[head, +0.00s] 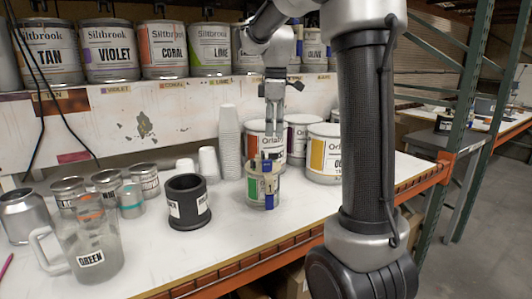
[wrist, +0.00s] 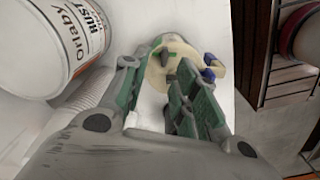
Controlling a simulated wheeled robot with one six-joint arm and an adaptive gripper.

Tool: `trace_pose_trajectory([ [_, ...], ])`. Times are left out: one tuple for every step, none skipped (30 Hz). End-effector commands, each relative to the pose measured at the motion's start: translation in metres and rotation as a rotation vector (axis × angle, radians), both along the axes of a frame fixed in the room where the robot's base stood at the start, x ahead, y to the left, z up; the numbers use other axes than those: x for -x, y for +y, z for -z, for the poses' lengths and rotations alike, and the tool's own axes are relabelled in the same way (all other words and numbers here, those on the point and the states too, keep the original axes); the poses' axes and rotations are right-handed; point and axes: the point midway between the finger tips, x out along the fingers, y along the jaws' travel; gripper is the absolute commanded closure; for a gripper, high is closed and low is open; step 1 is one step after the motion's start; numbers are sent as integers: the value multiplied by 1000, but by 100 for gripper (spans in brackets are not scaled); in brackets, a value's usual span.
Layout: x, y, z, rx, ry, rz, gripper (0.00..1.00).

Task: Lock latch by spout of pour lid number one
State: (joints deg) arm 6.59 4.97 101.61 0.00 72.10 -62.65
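A small can with a cream pour lid (head: 262,184) stands upright on the white bench in front of the large cans. In the wrist view the lid (wrist: 158,76) shows from above, with a dark green raised part (wrist: 171,62) and blue latch pieces (wrist: 208,74) at its right side. Which latch is by the spout, and whether it is locked, I cannot tell. My gripper (head: 273,140) points down just above the lid. In the wrist view its green-padded fingers stand apart with nothing held between them, and they partly cover the lid.
Large Orlaby cans (head: 324,152) stand close behind and right. A stack of white cups (head: 229,145) stands behind left. A black cup (head: 187,202), small tins and a glass jug (head: 88,245) are at left. A shelf of Siltbrook cans (head: 161,50) hangs above.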

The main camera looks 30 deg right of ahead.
Motion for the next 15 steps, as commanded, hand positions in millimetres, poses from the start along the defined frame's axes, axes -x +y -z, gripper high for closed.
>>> trace_pose_trajectory([
  [1,0,-2,0,7,-51,71],
  [2,0,-2,0,11,-80,71],
  [4,0,-1,0,17,-116,71],
  [5,1,-1,0,20,-138,71],
  [5,1,-1,0,22,-157,71],
  [6,1,0,-1,24,-177,71],
  [6,1,1,-1,25,-187,71],
  [6,1,3,-1,25,-194,71],
  [6,1,7,-1,27,-199,71],
  [6,1,11,-1,27,-200,71],
  [6,1,15,-1,27,-200,71],
  [7,1,22,-2,28,-199,71],
  [7,1,27,-2,28,-199,71],
  [6,1,32,-2,28,-199,71],
  [6,1,39,-2,28,-199,71],
])
